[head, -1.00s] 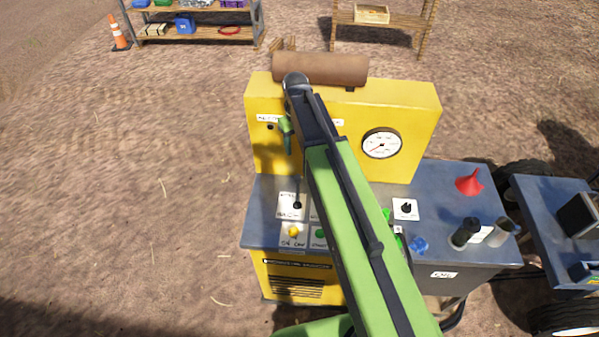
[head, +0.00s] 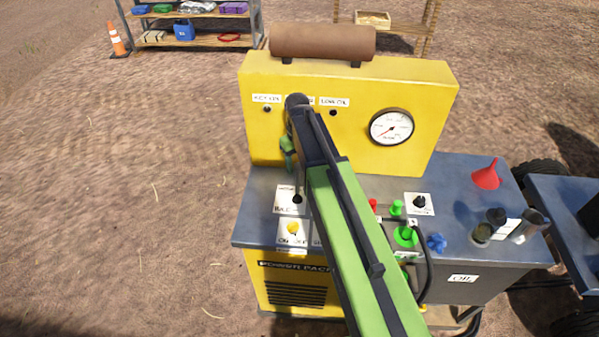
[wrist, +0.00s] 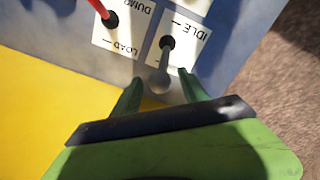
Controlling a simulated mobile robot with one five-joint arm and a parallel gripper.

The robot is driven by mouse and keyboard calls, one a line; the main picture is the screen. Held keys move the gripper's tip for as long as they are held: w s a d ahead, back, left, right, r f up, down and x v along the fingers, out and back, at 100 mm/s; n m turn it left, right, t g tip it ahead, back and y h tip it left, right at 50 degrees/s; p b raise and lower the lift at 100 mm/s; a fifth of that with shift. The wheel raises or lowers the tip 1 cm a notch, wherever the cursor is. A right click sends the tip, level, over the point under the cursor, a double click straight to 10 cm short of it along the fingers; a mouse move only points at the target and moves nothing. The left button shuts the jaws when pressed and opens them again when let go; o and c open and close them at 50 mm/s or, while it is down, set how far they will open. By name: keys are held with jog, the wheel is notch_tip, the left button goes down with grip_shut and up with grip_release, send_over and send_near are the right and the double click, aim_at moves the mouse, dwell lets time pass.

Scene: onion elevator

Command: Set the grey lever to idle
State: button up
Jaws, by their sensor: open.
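The grey lever (wrist: 158,80) shows in the wrist view with a round grey knob and a dark base on a white plate (wrist: 190,45) marked IDLE. From its base the lever points down the picture, away from the IDLE word; its exact tilt is hard to tell. My gripper (wrist: 161,76) is open, its green fingers on either side of the knob, with no clear contact. In the head view my gripper (head: 288,152) is above the lever's plate (head: 288,207), and the arm hides part of the panel.
A red lever (wrist: 100,8) on a DUMP/LOAD plate stands beside the grey one. The yellow housing (head: 350,85) with a gauge (head: 391,127) rises behind the console. A yellow button (head: 292,228), green buttons (head: 405,236) and a red funnel (head: 486,174) are nearby.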

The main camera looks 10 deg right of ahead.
grip_shut()
dwell(0.3)
dwell(1.1)
